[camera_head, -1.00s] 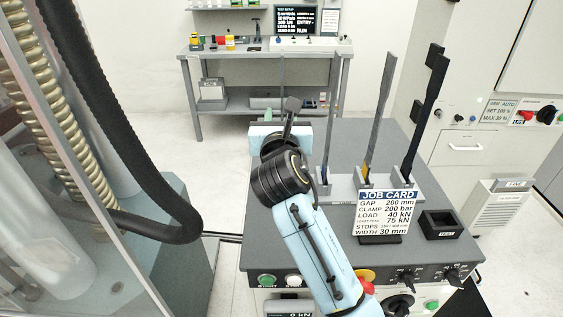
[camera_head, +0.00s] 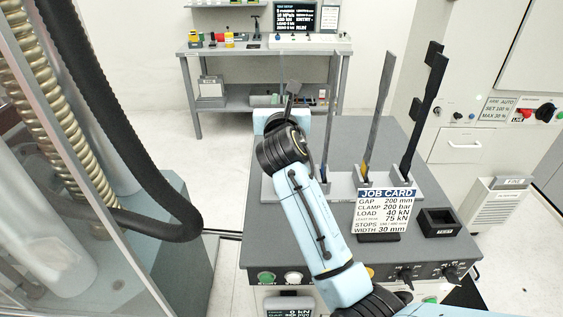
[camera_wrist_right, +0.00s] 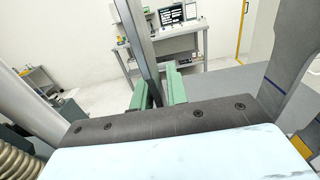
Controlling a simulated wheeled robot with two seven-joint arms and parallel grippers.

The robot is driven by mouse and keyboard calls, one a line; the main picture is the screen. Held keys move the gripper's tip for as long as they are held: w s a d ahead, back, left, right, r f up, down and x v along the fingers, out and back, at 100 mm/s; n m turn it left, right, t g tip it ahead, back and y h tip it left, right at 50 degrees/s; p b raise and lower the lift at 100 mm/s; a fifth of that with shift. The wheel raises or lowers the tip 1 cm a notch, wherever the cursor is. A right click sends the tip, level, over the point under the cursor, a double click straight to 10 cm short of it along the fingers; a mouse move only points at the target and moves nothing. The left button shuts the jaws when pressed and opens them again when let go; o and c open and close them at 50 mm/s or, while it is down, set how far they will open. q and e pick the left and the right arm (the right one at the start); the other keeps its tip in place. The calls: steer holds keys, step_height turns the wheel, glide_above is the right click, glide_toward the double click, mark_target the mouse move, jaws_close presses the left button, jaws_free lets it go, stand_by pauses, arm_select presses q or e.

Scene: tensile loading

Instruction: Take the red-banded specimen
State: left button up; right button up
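My right gripper (camera_wrist_right: 158,92) has its green fingers closed on either side of a grey flat bar specimen (camera_wrist_right: 146,62). No red band shows on it; its lower part is hidden. A blue-banded specimen (camera_head: 330,120) stands in the rack (camera_head: 343,187) just right of my wrist. A yellow-banded specimen (camera_head: 379,110) and a dark specimen (camera_head: 428,110) stand further right. My left gripper is out of view.
A job card (camera_head: 385,212) and a small black tray (camera_head: 440,222) are on the grey console (camera_head: 345,145). A machine with a thick black hose (camera_head: 130,150) stands at the left. A workbench (camera_head: 265,50) is behind, with open floor between.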

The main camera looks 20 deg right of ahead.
jaws_close()
stand_by(1.0)
